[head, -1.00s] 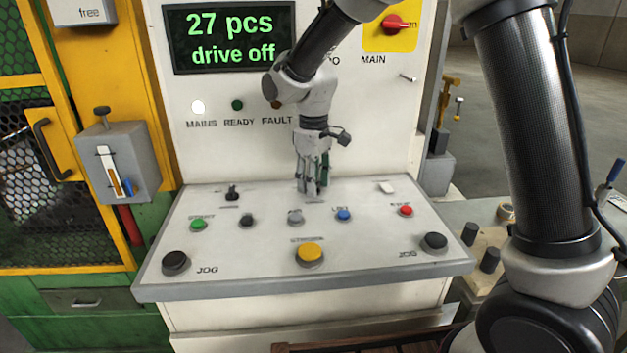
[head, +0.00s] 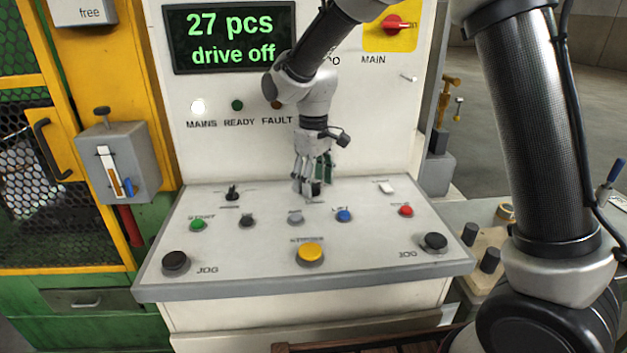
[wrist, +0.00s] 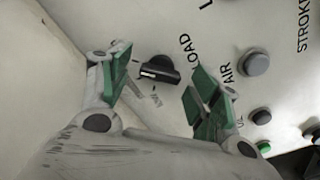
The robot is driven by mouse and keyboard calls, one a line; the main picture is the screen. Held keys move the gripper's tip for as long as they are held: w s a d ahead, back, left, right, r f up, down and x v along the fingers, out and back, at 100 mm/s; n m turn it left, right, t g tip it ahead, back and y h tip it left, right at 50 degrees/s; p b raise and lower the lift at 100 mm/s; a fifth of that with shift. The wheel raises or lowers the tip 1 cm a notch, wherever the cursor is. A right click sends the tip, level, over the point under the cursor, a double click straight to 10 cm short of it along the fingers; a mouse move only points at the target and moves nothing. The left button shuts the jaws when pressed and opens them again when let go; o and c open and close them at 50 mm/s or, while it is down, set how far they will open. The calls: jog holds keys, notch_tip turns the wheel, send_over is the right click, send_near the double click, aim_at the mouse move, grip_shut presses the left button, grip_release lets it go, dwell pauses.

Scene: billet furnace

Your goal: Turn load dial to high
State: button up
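The load dial (wrist: 160,70) is a black knob with a white pointer mark, beside the word LOAD on the white panel in the wrist view. Its pointer end faces left in that view. The small print by the dial is too blurred to read. My gripper (wrist: 158,80) is open, with its green-padded fingers on either side of the dial in the picture. I cannot tell whether they touch it. In the head view my gripper (head: 307,189) points down at the back middle of the sloped panel, and a dark part of the dial (head: 316,188) shows by the fingers.
A grey button (head: 295,217), a blue button (head: 344,215) and a yellow button (head: 310,253) lie in front of my gripper. A dark toggle (head: 232,192) is to its left and a white switch (head: 387,187) to its right. The upright display wall (head: 380,130) stands close behind.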

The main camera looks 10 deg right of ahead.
aim_at(314, 184)
notch_tip(314, 184, up, 12)
dwell(0.6)
